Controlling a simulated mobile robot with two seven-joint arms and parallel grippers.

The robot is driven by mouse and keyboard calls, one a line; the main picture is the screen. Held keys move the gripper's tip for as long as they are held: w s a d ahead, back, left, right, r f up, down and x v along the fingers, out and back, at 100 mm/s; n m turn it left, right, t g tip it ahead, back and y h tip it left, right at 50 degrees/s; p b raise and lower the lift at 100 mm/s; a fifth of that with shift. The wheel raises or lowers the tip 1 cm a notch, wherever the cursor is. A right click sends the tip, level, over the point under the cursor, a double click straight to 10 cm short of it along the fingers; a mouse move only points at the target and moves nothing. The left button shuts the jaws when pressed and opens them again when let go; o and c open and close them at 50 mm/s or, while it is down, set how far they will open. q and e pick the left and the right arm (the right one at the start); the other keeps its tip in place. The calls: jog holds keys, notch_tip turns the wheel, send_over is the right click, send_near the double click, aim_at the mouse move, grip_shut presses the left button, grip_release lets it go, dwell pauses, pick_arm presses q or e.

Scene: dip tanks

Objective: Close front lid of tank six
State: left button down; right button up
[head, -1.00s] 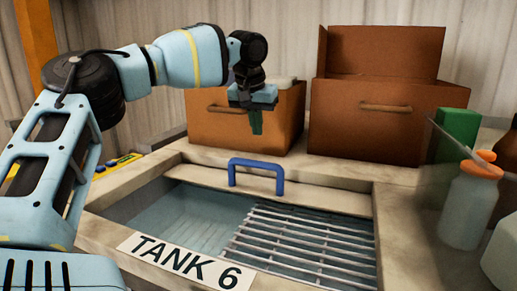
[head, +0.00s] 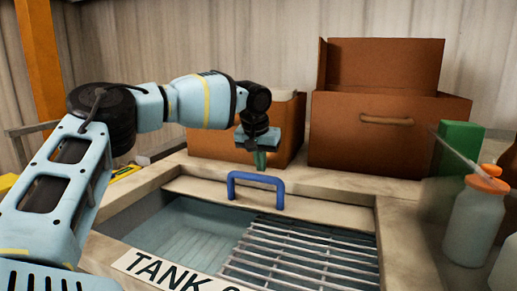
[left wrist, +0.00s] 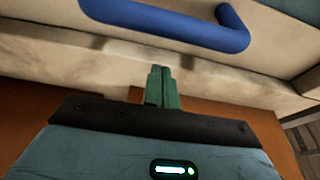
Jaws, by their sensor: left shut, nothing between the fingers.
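Tank six (head: 95,225) carries a "TANK 6" label (head: 165,272), partly cut off at the bottom edge. Its opening shows bluish liquid at left and a metal grate (head: 300,255) at right. A pale lid panel (head: 325,210) lies along the back of the opening, with a blue handle (head: 257,177) standing on it. My left gripper (head: 260,163) is shut and empty, green fingers pointing down just behind the handle. In the left wrist view, the fingertips (left wrist: 162,72) point at the pale surface, apart from the handle (left wrist: 170,22). My right gripper is out of view.
Two brown boxes, one at left (head: 215,143) and a larger one at right (head: 340,130), stand behind the tank. A green box (head: 458,150) and bottles with orange caps (head: 472,220) crowd the right side.

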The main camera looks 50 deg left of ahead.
pick_arm(q)
jog(key=shift+f, duration=0.55)
jog(key=shift+s+d+r+p, duration=0.2)
jog(key=shift+s+d+p, duration=0.1)
jog(key=shift+s, duration=0.3)
jog(key=shift+s+d+r+p, duration=0.2)
jog(key=shift+s+d+p, duration=0.1)
jog(key=shift+s, duration=0.25)
jog(key=shift+s+d, duration=0.25)
jog(key=shift+s, duration=0.15)
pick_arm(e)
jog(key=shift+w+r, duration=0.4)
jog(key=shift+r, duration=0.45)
pick_arm(q)
jog(key=shift+s, duration=0.1)
